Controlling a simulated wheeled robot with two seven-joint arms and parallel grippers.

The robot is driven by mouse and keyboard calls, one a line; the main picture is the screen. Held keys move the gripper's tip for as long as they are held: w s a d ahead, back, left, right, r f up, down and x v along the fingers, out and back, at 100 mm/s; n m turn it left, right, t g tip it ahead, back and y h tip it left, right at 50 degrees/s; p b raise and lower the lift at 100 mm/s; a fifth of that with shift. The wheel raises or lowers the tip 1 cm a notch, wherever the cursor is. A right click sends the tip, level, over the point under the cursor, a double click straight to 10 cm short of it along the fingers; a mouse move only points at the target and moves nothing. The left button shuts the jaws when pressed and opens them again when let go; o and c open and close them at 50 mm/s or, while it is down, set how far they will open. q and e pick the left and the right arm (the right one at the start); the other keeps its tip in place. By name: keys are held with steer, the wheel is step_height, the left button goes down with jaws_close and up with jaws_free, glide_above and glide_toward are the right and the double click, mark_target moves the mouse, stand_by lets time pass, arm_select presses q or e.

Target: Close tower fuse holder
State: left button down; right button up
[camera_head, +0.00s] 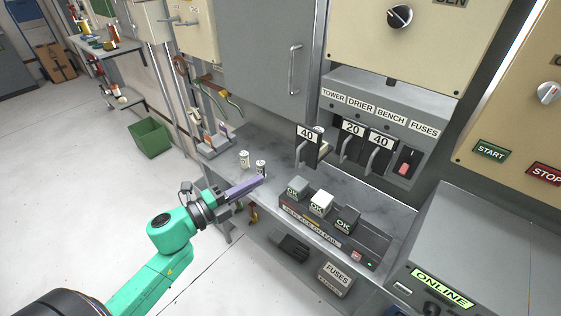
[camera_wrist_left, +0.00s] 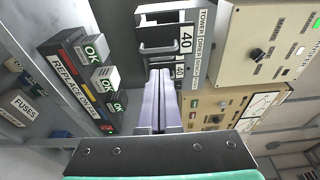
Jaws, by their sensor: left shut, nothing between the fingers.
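The tower fuse holder (camera_head: 308,146), marked 40, is under the TOWER label at the left end of the fuse panel. It is tilted outward from the panel, with a pale fuse showing at its top. In the left wrist view the tower holder (camera_wrist_left: 161,35) with its handle is ahead of the fingers, near the top. My left gripper (camera_head: 262,178) is shut and empty, over the shelf's front edge, left of and lower than the holder. Its fingers (camera_wrist_left: 163,100) are together in the wrist view. My right gripper is not in view.
The 20 holder (camera_head: 351,141) and the other 40 holder (camera_head: 378,152) stand beside it, with a red switch (camera_head: 404,166) to their right. Two loose fuses (camera_head: 244,158) stand on the shelf near my gripper. The replacement rack (camera_head: 325,232) with OK blocks lines the front edge.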

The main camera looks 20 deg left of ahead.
arm_select(q)
steer(key=p+x, duration=0.3)
steer(key=x, duration=0.7)
steer(key=shift+w+d, duration=0.2)
steer(key=shift+w, duration=0.15)
